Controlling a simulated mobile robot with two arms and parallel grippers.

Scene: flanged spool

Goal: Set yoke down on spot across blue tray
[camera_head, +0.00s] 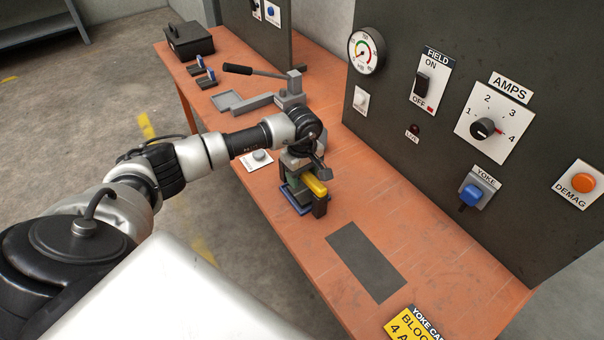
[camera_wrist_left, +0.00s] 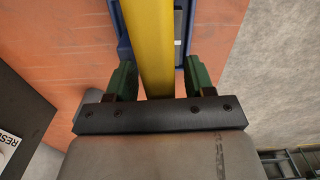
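The yoke, a dark block with a yellow bar (camera_head: 315,185) on top, stands at the blue tray (camera_head: 291,203) on the orange bench. The yellow bar also shows in the left wrist view (camera_wrist_left: 156,50), with part of the blue tray (camera_wrist_left: 123,35) beside it. My left gripper (camera_head: 297,184) is low over the yoke. In the wrist view its green fingers (camera_wrist_left: 160,82) straddle the bar, with a narrow gap at the right finger, so it looks open around it. The dark rectangular spot (camera_head: 366,261) on the bench is empty. My right gripper is out of view.
A dark panel with a gauge (camera_head: 366,50), dials and a blue yoke switch (camera_head: 470,195) rises behind the bench. A yellow card (camera_head: 415,324) lies at the near end. A grey lever device (camera_head: 285,90) and a black box (camera_head: 189,41) stand farther back.

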